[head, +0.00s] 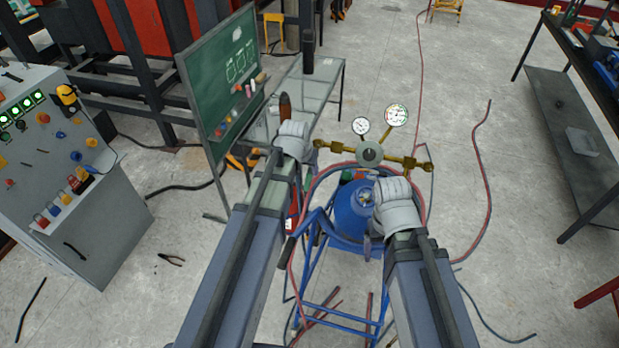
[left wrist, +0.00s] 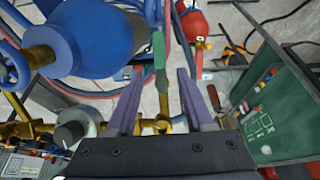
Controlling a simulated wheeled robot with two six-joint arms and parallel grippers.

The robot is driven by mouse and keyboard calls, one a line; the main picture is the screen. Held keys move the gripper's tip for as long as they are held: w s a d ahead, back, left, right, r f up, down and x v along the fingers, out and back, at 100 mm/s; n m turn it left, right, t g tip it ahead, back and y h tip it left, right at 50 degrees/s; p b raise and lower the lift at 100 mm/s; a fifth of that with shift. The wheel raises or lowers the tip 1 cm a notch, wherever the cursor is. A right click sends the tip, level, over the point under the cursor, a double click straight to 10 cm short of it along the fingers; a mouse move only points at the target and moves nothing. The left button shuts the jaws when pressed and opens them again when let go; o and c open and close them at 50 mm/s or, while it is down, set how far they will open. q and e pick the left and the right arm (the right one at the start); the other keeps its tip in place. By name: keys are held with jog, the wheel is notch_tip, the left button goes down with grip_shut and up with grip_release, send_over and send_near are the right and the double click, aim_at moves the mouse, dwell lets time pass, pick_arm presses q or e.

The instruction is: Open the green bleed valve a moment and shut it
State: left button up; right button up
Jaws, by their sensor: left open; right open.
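In the left wrist view the green bleed valve's lever (left wrist: 159,50) stands between the two fingers of my left gripper (left wrist: 160,74). It sits on a brass fitting (left wrist: 162,122). The left gripper is open, with a visible gap on each side of the lever. In the head view my left wrist hides most of that gripper and the lever, near the left end of the brass manifold (head: 335,150). My right gripper (head: 371,242) is open beside the blue cylinder (head: 350,213), partly hidden by its own wrist.
Two round gauges (head: 396,115) rise from the manifold. A blue cart frame (head: 340,313) carries the cylinder, with red and blue hoses around it. Floor to the right is mostly clear.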

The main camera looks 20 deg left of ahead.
aim_at(309, 176)
pick_arm(q)
jog(key=b+x, duration=0.5)
jog(key=x, duration=0.1)
jog(key=shift+w+f, duration=0.1)
jog(key=shift+f, duration=0.2)
jog(key=shift+r, duration=0.1)
jog(key=shift+c, duration=0.2)
grip_shut()
dwell(0.9)
